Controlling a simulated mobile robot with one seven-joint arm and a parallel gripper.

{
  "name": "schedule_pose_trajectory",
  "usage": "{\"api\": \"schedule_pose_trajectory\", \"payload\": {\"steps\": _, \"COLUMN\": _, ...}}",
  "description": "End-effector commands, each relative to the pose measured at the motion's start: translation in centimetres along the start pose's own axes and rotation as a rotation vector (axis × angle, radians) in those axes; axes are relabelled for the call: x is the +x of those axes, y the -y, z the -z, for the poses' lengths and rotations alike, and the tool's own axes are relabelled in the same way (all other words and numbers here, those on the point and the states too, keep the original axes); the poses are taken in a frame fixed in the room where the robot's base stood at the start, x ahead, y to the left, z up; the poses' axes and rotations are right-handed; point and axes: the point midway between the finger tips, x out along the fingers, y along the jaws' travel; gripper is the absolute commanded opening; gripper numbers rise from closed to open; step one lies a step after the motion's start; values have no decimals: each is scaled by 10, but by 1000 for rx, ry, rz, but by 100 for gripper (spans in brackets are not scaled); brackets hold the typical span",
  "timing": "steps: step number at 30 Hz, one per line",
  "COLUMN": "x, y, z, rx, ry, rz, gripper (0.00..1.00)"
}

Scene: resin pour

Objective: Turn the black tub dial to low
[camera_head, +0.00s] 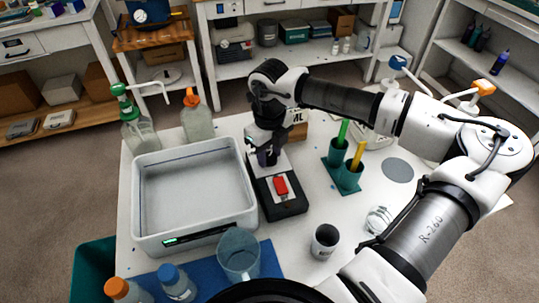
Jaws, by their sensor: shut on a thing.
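A white rectangular tub (145,215) stands at the left of the white table, with a small dark strip with green marks (197,239) on its front rim. I cannot make out a black dial on it. My gripper (266,157) points down just right of the tub, over the rear part of a black box-like device (289,209). It is shut on a small dark, purplish thing, mostly hidden by the fingers; I cannot tell whether this is a dial or whether it is fixed to the device. The device carries a red block or switch (281,186) on its front part.
A teal holder (343,182) with green and yellow handles stands to the right. A mug (325,241), a clear jug (238,254) and capped bottles (176,283) are at the front. Spray bottles (197,122) stand behind the tub. A grey disc (398,170) lies at right.

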Motion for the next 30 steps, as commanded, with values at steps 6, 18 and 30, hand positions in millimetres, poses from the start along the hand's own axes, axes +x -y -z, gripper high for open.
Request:
{"api": "schedule_pose_trajectory", "payload": {"steps": 6, "x": 5, "y": 0, "z": 0, "rx": -183, "ry": 1, "rz": 3, "gripper": 13}}
{"api": "schedule_pose_trajectory", "payload": {"steps": 18, "x": 4, "y": 0, "z": -1, "rx": -566, "ry": 2, "rz": 2, "gripper": 13}}
{"api": "schedule_pose_trajectory", "payload": {"steps": 30, "x": 2, "y": 0, "z": -1, "rx": -944, "ry": 2, "rz": 2, "gripper": 13}}
